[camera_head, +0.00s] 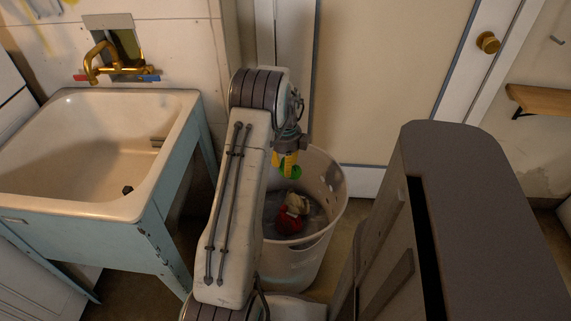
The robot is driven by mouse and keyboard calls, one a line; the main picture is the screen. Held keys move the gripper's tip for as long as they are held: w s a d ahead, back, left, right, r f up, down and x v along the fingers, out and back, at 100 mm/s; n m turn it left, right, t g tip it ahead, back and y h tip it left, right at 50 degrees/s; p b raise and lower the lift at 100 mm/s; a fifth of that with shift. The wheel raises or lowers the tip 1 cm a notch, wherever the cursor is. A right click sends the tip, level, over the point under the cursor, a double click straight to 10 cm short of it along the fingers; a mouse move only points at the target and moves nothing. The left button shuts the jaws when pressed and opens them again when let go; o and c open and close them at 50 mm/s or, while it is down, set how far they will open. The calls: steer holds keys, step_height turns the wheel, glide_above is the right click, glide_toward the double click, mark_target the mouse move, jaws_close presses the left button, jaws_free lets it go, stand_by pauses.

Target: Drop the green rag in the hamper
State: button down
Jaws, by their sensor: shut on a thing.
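My gripper has yellow fingers, points down and is shut on the rag. The white hamper (331,208) stands on the floor right of the sink, and the rag appears above its open mouth, near the back in the picture. How far above the rim the rag hangs, I cannot tell. My arm hides the hamper's left side and part of its opening.
Red cloth (291,218) and pale cloth (298,202) lie inside the hamper. A sink (75,150) on a blue stand is at the left. A dark-topped cabinet (480,210) stands close at the right. A door (380,80) is behind the hamper.

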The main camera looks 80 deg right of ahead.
steer(key=shift+f+b, duration=1.9)
steer(key=shift+f, duration=1)
steer(key=c, duration=0.9)
jaws_free()
steer(key=shift+o, duration=0.2)
steer(key=shift+r, duration=0.1)
step_height(320, 180, up, 12)
steer(key=shift+f, duration=0.1)
